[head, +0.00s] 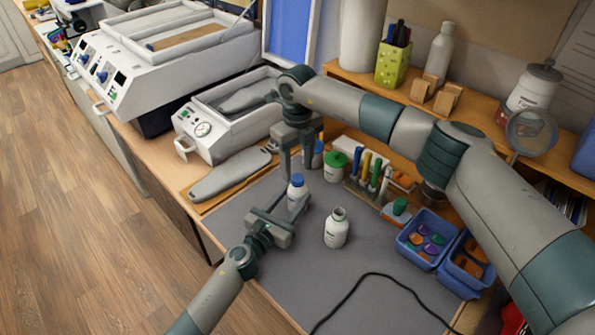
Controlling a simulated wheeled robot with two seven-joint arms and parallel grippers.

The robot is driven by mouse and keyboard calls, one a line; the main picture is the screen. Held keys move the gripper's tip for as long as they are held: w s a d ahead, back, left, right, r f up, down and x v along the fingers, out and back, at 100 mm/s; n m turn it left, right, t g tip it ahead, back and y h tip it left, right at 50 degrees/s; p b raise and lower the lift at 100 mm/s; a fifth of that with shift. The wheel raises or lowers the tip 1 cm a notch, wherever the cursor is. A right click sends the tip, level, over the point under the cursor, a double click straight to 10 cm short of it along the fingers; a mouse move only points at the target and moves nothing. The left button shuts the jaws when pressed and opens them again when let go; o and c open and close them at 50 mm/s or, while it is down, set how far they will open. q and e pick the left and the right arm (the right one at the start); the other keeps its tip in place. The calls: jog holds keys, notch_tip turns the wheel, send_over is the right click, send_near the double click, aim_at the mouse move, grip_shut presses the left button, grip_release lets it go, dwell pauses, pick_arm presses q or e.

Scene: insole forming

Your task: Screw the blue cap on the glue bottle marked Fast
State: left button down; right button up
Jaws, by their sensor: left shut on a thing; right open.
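A white bottle (295,205) with a blue cap (297,180) on its top stands upright near the middle of the grey mat. My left gripper (287,207) is shut on this bottle, reaching in from the lower left. My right gripper (298,170) is open, pointing down just above and behind the blue cap; its fingers look apart from the cap. I cannot tell whether the cap is tight. A second white bottle (337,231), uncapped with a bare neck, stands to the right. The labels are too small to read, so I cannot tell which is marked Fast.
A green-lidded jar (335,168) and another blue-topped container (313,158) stand behind. A rack of pens (367,172) and blue bins (424,240) are to the right. A grey insole (230,174) lies at left. A black cable (375,276) crosses the clear front mat.

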notch_tip(320, 180, up, 9)
jog(key=shift+r, duration=0.15)
dwell(0.4)
pick_arm(q)
jog(key=c, duration=0.8)
grip_release()
jog(key=shift+c, duration=0.2)
jog(key=b+v, duration=0.3)
jog(key=v, duration=1.3)
jog(key=shift+s+a+f, duration=0.1)
jog(key=shift+a, duration=0.1)
jog(key=shift+s+a, duration=0.25)
jog(key=shift+s, duration=0.2)
pick_arm(e)
jog(key=shift+f, duration=1.55)
jog(key=shift+f, duration=0.1)
